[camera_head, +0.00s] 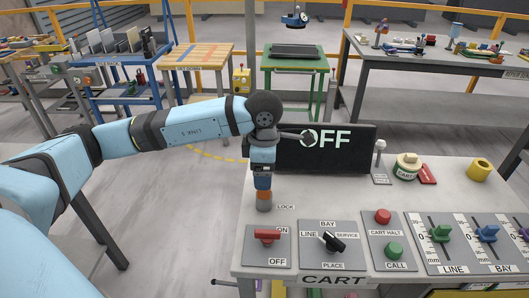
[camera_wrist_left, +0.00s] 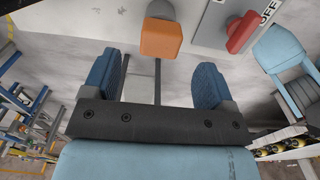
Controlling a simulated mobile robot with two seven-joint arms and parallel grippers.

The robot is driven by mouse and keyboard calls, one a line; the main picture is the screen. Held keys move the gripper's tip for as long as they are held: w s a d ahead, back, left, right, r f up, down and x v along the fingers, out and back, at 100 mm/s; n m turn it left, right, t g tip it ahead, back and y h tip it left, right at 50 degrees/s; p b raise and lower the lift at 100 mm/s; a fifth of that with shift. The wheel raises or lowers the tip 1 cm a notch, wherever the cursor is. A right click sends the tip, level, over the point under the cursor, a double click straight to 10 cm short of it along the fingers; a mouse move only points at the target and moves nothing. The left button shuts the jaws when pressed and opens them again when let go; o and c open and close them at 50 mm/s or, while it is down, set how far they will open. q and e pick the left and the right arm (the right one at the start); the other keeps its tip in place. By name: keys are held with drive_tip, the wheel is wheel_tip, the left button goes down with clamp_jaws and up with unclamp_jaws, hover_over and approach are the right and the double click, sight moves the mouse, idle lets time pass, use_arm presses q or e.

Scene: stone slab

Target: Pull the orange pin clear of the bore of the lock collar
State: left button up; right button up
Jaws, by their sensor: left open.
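The orange pin (camera_head: 264,195) stands in the grey lock collar (camera_head: 264,206), beside the LOCK label on the panel table. In the left wrist view the pin's orange head (camera_wrist_left: 161,39) sits just past the fingertips, in line with the gap, with the grey collar (camera_wrist_left: 160,9) behind it. My left gripper (camera_head: 263,183) points down above the pin. In its wrist view the two blue fingers (camera_wrist_left: 157,72) are apart with nothing between them. The pin's shank inside the bore is hidden. My right gripper is not in view.
A red ON/OFF switch (camera_head: 267,237) is close in front of the collar; it also shows in the wrist view (camera_wrist_left: 241,32). A black selector (camera_head: 332,242) and red and green buttons stand to the right. A dark OFF display (camera_head: 350,149) rises behind my arm.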

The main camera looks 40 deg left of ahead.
sight(264, 195)
use_arm(q)
wheel_tip(264, 195, down, 6)
drive_tip(key=shift+r, duration=0.1)
drive_tip(key=shift+c, duration=0.3)
drive_tip(key=shift+r, duration=0.1)
drive_tip(key=c, duration=1.1)
